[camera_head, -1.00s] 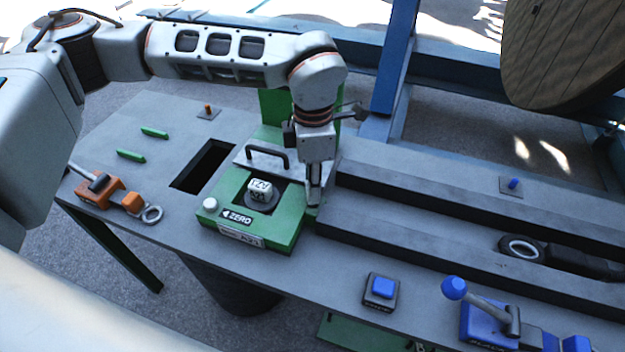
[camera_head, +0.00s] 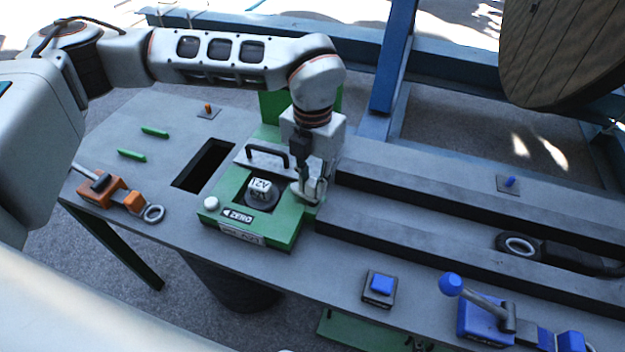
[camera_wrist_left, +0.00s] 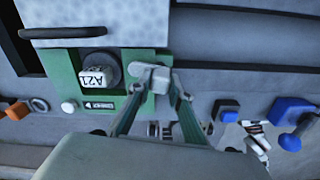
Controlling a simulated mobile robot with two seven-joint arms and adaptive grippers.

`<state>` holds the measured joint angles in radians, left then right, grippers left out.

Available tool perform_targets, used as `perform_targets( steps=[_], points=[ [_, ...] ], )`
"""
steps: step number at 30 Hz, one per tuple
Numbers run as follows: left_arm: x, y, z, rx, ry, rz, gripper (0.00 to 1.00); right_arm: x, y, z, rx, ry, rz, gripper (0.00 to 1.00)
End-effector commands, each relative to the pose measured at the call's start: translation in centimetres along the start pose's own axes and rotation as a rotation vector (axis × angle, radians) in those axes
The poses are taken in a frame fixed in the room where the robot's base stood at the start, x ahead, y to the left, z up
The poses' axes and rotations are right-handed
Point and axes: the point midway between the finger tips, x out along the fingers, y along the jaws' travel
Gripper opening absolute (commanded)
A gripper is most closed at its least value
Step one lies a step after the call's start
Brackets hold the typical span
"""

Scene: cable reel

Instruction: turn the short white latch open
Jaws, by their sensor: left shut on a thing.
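The short white latch (camera_wrist_left: 152,75) is on the right part of the green box (camera_wrist_left: 125,60) in the left wrist view. My left gripper (camera_wrist_left: 157,84) is shut on it, with a finger on each side. In the head view my left gripper (camera_head: 311,190) points down at the right side of the green box (camera_head: 285,237), and its fingers mostly hide the latch there. A white block marked A21 (camera_head: 260,187) sits in the box's recess, left of the gripper. My right gripper is not in view.
A black handle (camera_head: 268,153) stands behind the recess. A white button (camera_head: 211,203) is at the box's left corner. An orange clamp (camera_head: 113,193) lies left, a blue button (camera_head: 382,285) and a blue lever (camera_head: 451,284) right. Grey rails (camera_head: 430,215) run right of the box.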

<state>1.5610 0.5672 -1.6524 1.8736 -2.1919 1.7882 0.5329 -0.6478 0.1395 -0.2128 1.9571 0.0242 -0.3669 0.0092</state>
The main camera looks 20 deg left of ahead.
Motion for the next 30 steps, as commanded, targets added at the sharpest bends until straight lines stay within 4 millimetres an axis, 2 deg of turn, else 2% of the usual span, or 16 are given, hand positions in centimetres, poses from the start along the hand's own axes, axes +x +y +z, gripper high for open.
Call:
perform_targets(
  steps=[12,28,29,30],
  points=[
    [-0.06,0.01,0.03,-0.181,-0.001,0.0,0.0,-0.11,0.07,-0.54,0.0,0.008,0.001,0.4],
    [-0.06,0.02,0.04,-0.205,-0.001,0.0,0.0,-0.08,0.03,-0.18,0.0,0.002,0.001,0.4],
    [-0.06,0.02,0.04,-0.205,-0.001,0.0,0.22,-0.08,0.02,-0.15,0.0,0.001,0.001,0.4],
    [-0.06,0.02,0.04,-0.205,-0.001,0.0,0.32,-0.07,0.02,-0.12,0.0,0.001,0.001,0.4]
  ],
)
